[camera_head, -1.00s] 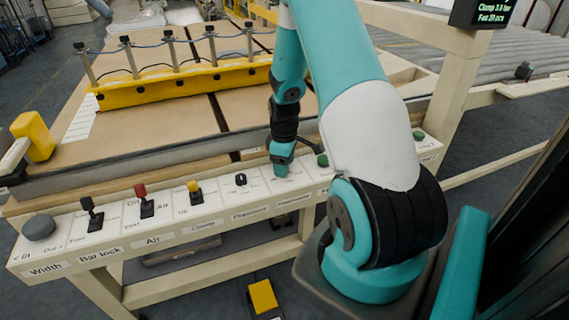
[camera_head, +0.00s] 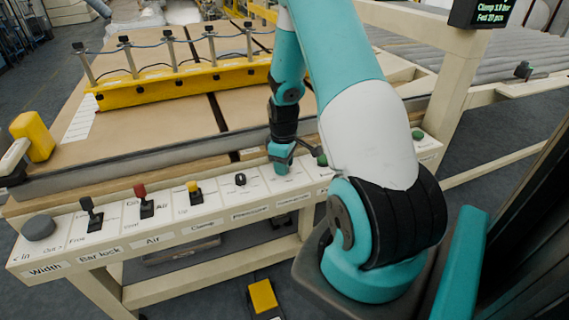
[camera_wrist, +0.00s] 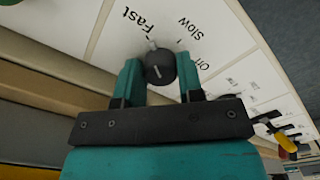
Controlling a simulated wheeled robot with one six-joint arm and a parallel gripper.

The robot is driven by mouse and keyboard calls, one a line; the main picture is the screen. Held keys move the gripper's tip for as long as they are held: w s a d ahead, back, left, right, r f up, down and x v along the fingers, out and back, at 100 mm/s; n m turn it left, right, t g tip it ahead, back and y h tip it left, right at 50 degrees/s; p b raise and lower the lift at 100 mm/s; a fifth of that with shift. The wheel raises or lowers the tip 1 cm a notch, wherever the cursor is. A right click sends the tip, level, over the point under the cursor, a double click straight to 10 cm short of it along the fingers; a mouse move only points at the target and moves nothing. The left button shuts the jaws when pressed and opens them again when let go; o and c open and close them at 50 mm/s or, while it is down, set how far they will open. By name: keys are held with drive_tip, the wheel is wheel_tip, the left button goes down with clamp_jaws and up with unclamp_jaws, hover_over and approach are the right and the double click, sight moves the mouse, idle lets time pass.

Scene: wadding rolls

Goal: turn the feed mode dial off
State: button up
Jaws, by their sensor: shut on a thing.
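The feed mode dial (camera_wrist: 160,67) is a round dark knob on a white panel, with the words Fast, Slow and Off printed around it. In the wrist view it sits between the two teal fingers of my gripper (camera_wrist: 159,80), which is shut on it.
A green button (camera_head: 322,159) sits just right of my gripper. To its left are a black knob (camera_head: 240,179), a yellow-topped lever (camera_head: 194,190), a red-topped lever (camera_head: 144,200) and a black lever (camera_head: 91,212). The yellow clamp bar (camera_head: 180,82) spans the table behind.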

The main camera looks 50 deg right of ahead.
drive_tip(key=m, duration=0.5)
drive_tip(key=shift+m+p, duration=0.35)
drive_tip(key=shift+m, duration=0.05)
drive_tip(key=m, duration=0.5)
drive_tip(key=shift+r+m, duration=0.1)
drive_tip(key=shift+m, duration=0.2)
drive_tip(key=m, duration=0.6)
drive_tip(key=shift+d+p, duration=0.15)
drive_tip(key=shift+p, duration=0.25)
drive_tip(key=m, duration=0.5)
drive_tip(key=shift+m, duration=0.3)
drive_tip(key=o, duration=0.9)
